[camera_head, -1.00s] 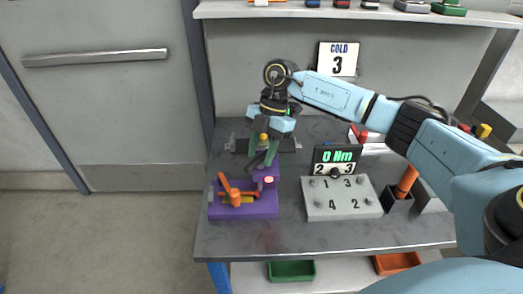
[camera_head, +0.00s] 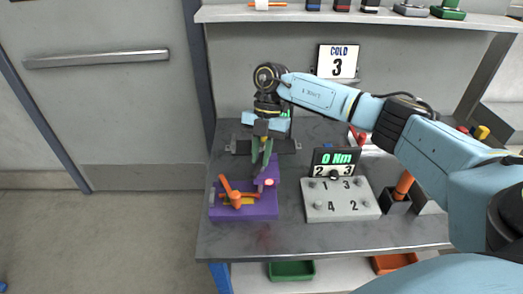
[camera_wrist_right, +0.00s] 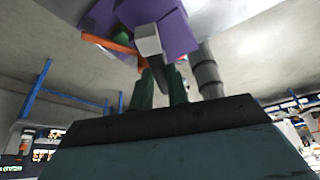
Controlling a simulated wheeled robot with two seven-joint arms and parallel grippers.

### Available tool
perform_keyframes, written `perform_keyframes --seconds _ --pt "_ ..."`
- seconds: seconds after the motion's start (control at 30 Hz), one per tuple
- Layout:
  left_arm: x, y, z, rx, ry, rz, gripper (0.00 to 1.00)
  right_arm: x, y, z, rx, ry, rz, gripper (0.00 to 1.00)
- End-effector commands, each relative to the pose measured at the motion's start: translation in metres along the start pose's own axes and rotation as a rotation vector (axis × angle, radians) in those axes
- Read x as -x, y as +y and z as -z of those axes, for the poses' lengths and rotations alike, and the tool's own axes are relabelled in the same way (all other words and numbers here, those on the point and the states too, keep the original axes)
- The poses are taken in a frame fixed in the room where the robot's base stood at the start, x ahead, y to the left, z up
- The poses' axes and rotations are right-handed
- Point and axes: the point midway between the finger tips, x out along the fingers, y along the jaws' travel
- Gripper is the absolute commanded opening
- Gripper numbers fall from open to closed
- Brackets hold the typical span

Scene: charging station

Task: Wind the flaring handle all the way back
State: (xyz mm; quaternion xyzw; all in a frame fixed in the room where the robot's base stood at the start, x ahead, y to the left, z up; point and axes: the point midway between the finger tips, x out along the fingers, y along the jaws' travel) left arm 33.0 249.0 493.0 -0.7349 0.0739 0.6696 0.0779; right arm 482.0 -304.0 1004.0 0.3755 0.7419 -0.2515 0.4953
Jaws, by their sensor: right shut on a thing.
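The purple flaring tool (camera_head: 245,208) stands on the dark bench, with an orange lever (camera_head: 236,196) on its left part and a raised purple block at its back right. My right gripper (camera_head: 262,152) points down over that raised block, its green fingers close together. In the right wrist view the fingers (camera_wrist_right: 161,88) are shut on a dark grey bar (camera_wrist_right: 157,68), which I take for the flaring handle. A pale block (camera_wrist_right: 148,40) lies just beyond it, and the purple body (camera_wrist_right: 180,38) behind. The handle's angle is largely hidden by the fingers. My left gripper is not in view.
A grey numbered panel (camera_head: 340,205) with a "0 Nm" display (camera_head: 335,157) stands right of the tool. A black holder with an orange grip (camera_head: 403,185) is further right. The bench front is clear.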

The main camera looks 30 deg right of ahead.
Motion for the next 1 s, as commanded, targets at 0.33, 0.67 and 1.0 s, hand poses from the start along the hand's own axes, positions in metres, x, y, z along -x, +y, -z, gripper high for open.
perform_keyframes --seconds 0.33,0.67,1.0 --pt "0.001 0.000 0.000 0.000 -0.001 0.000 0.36 0.001 0.000 0.000 0.023 -0.001 0.007 0.00" --pt "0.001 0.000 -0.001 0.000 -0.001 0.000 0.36 0.001 0.000 0.000 0.022 -0.001 0.007 0.38" --pt "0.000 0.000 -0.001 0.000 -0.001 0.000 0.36 0.022 0.001 -0.001 0.021 -0.003 0.004 0.38"
